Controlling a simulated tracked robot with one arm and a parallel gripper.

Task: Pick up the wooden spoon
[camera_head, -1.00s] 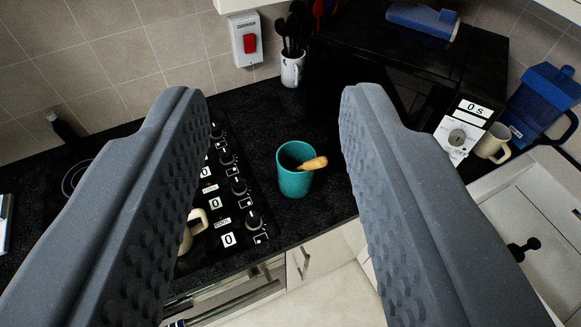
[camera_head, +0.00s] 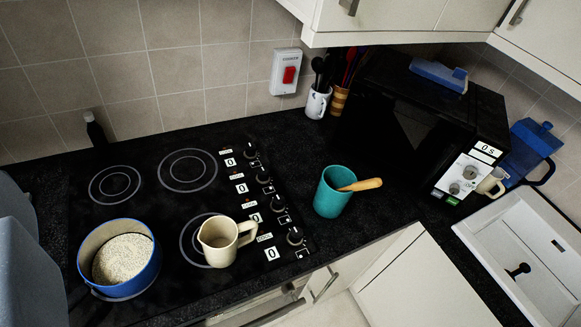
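The cup stands upright on the black counter, right of the hob. My gripper (camera_head: 25,260) shows only in part, as grey pieces at the lower left edge. It is far left of the spoon and does not touch it. Whether its fingers are apart cannot be seen.
On the hob (camera_head: 150,205) stand a blue pot (camera_head: 120,262) and a cream jug (camera_head: 222,240). A white utensil mug (camera_head: 317,103) and a microwave (camera_head: 440,125) stand behind the cup. Wall cupboards (camera_head: 400,25) overhang the back. A sink (camera_head: 530,235) is at right.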

